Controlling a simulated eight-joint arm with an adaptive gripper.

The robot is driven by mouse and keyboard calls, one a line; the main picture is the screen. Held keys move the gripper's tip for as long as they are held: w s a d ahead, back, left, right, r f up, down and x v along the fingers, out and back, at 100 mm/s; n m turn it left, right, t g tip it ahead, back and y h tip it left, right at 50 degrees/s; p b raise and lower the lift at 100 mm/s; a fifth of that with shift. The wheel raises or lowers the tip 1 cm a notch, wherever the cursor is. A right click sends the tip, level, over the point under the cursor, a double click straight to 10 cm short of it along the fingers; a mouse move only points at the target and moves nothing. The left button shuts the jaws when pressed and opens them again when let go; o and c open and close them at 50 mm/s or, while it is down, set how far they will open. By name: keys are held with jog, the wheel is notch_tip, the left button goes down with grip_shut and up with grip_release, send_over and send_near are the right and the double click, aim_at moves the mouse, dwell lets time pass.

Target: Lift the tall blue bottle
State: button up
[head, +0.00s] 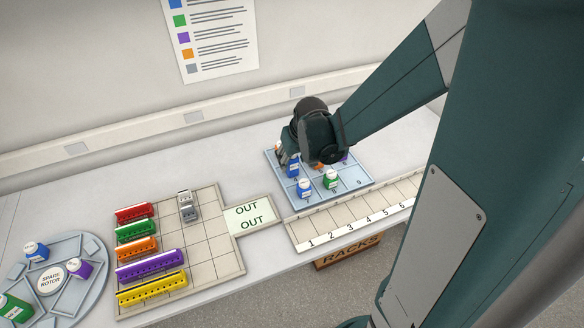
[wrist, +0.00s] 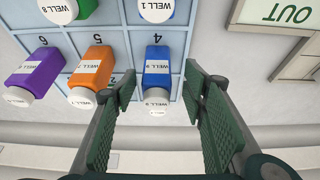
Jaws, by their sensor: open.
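A blue bottle (wrist: 157,70) with a white cap stands in the light blue tray in the wrist view, in the gap between the two fingertips. In the head view one blue bottle (head: 292,168) stands at the left of the tray beside my gripper, and another blue bottle (head: 304,188) stands nearer the front. My gripper (wrist: 160,84) is open, with a finger on either side of the first blue bottle and no clear contact. The arm's end hides part of the tray in the head view.
An orange bottle (wrist: 92,72) and a purple bottle (wrist: 35,75) stand beside the blue one in the tray (head: 347,192). A green bottle (head: 331,180) stands at the front. The numbered rack strip (head: 350,223), OUT plate (head: 250,214) and spare rotor (head: 84,270) lie around it.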

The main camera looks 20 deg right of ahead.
aim_at(292, 165)
jog(key=shift+w+f, duration=0.1)
jog(key=shift+f, duration=0.05)
jog(key=shift+d+x, duration=0.15)
jog(key=shift+x, duration=0.55)
jog(key=shift+d+x, duration=0.1)
jog(key=shift+x, duration=0.6)
jog(key=shift+b+x, duration=0.3)
jog(key=shift+x, duration=0.75)
jog(key=c, duration=1)
